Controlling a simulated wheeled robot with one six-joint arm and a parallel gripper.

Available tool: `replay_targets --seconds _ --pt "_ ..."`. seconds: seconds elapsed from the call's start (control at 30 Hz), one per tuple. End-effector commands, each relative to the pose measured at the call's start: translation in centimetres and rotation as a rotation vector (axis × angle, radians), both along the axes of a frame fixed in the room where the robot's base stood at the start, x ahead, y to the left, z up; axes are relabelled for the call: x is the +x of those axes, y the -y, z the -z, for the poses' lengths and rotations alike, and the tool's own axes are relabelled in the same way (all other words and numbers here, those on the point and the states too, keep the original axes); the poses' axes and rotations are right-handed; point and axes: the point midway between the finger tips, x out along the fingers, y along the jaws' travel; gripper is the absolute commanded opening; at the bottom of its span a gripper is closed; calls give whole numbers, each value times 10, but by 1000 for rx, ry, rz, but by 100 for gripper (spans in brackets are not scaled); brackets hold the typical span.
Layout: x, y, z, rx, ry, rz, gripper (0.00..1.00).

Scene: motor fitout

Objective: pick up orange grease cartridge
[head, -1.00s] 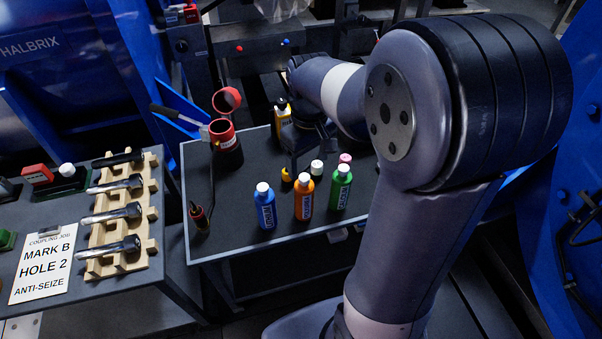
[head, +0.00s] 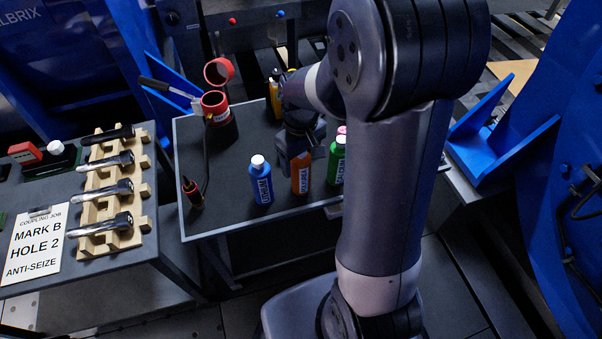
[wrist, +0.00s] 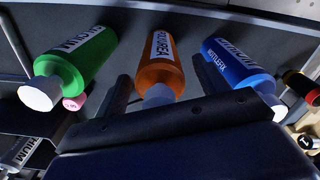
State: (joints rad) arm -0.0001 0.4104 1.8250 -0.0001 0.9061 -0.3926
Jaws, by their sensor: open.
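The orange grease cartridge (head: 301,175) stands upright on the dark table, between the blue cartridge (head: 261,183) and the green cartridge (head: 336,162). My gripper (head: 296,156) is over the orange cartridge and hides its top in the head view. In the wrist view my gripper (wrist: 162,84) is open, with one finger on each side of the orange cartridge (wrist: 160,72) and gaps still showing. The green cartridge (wrist: 84,58) is left of the fingers there, and the blue cartridge (wrist: 236,68) is close by the right finger.
A red cup with an open lid (head: 216,104) stands at the table's back left. A yellow bottle (head: 274,95) stands behind my gripper. A red-and-black tool (head: 193,192) is at the left edge. A wooden rack (head: 117,190) holds several metal tools on the left bench.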

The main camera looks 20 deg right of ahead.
Motion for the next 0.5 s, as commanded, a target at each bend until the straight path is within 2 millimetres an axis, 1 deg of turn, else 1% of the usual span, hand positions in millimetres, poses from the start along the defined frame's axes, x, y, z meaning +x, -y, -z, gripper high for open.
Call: replay_targets --seconds 0.2,0.5 --pt "0 0 0 0 0 0 70" --pt "0 0 0 0 0 0 45"
